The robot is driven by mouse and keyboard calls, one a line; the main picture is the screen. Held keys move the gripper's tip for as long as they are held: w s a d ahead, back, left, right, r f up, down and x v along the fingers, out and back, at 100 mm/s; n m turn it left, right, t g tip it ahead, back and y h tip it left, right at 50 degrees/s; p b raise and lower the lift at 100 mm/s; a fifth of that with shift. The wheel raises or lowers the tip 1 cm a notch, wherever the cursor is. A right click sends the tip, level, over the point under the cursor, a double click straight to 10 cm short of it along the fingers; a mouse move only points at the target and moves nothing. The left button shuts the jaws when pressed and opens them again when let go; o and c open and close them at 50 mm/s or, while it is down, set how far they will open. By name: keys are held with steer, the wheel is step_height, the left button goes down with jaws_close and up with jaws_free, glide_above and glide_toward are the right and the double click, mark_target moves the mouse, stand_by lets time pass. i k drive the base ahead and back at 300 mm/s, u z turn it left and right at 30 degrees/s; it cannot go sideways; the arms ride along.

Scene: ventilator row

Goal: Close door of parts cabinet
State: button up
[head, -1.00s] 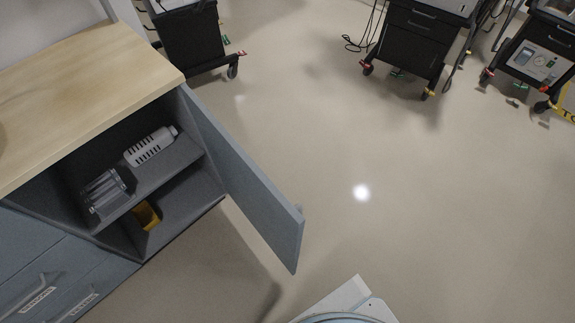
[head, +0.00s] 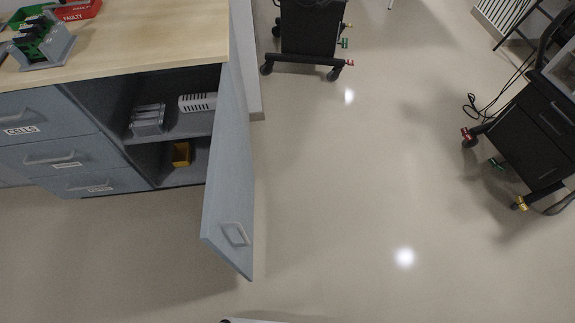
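The parts cabinet (head: 95,118) is grey-blue with a light wood top and stands at the left. Its door (head: 230,165) is hinged at the right end and stands wide open, swung out toward me. A handle (head: 235,234) sits near the door's free lower end. Inside the open compartment are a shelf (head: 185,130) with a grey rack (head: 148,119) and a white slotted part (head: 197,102), and a yellow bin (head: 181,154) below. My gripper is not in view.
Labelled drawers (head: 50,158) left of the compartment are shut. A grey holder (head: 42,50) and a red bin (head: 78,8) stand on the top. Black wheeled carts stand at the back (head: 312,30) and right (head: 530,130). The floor (head: 340,210) right of the door is clear.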

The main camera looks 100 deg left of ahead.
mark_target(228, 225)
steer(key=z, duration=0.05)
steer(key=i, duration=1.35)
steer(key=u, duration=3)
steer(key=i, duration=0.15)
steer(key=u, duration=1.9)
steer(key=i, duration=0.8)
